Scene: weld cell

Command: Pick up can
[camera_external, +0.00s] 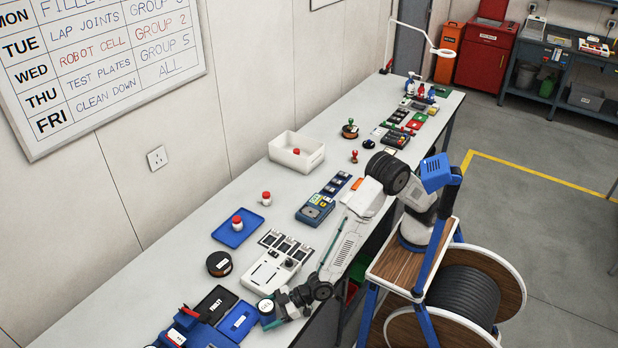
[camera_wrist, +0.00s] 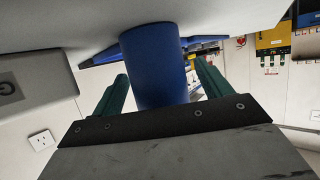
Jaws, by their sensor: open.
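A blue can (camera_wrist: 155,60) fills the middle of the wrist view, upright relative to the table and seen upside down there. My gripper (camera_wrist: 161,72) is open, with one green finger on each side of the can. Gaps show between the fingers and the can's sides. In the outside view the can's pale round top (camera_external: 265,306) shows at the near end of the table, and my gripper (camera_external: 275,310) is low beside it, partly hiding its body.
A blue toolbox (camera_external: 200,334) and a blue case (camera_external: 238,319) stand close left of the can. A pale grey device (camera_external: 270,271) lies just behind. Further back are a dark round spool (camera_external: 219,264) and a blue tray (camera_external: 238,238). The table's front edge is close.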

